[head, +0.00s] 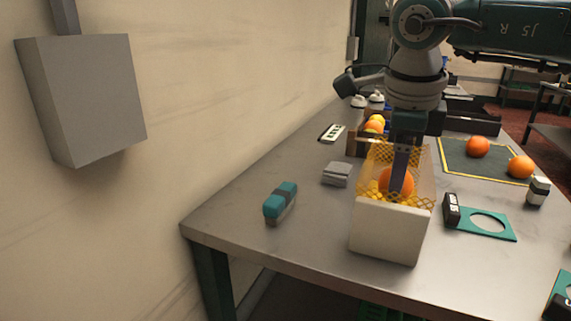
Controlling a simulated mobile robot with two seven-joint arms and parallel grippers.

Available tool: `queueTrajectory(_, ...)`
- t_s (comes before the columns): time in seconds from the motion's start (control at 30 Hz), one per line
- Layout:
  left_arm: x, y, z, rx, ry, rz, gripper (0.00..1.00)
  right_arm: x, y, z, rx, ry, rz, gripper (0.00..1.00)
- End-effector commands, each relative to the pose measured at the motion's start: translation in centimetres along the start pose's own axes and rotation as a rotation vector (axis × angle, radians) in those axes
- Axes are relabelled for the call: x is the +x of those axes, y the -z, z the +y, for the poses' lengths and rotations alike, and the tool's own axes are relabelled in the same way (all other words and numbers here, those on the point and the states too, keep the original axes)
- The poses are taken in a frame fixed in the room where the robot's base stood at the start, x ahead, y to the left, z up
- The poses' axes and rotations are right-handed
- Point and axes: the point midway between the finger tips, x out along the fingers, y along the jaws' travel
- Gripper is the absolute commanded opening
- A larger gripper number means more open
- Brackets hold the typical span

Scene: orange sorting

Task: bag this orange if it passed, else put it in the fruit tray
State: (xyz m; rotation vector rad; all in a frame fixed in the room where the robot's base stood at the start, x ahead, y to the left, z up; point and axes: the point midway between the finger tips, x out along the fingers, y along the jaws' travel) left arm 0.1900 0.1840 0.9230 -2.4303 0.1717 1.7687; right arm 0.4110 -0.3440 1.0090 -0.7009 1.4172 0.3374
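My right gripper (402,172) points down into a white open box (385,235) on the table's front part. A yellow mesh bag (421,160) lines the box and spreads over its rim. An orange (384,181) is inside the mesh, with a gripper finger in front of its middle. The far finger is hidden, so I cannot tell whether the gripper is shut on the orange. A crate of fruit (373,126) stands behind the box, partly hidden by my arm. My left gripper is out of view.
Two oranges (478,146) (520,167) lie on a dark green, yellow-edged mat (460,165). A teal plate with a round hole (507,233) and a small jar (538,191) are at right. A teal-grey block (280,202) and grey stack (336,174) are left. The front-left table is clear.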

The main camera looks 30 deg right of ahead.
Motion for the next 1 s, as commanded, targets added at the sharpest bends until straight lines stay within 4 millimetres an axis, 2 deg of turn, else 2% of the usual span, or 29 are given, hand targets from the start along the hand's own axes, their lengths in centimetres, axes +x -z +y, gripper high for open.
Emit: queueTrajectory(1.0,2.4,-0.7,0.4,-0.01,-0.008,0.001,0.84,3.0,0.0,0.8,0.0,0.0,-0.001,0.05)
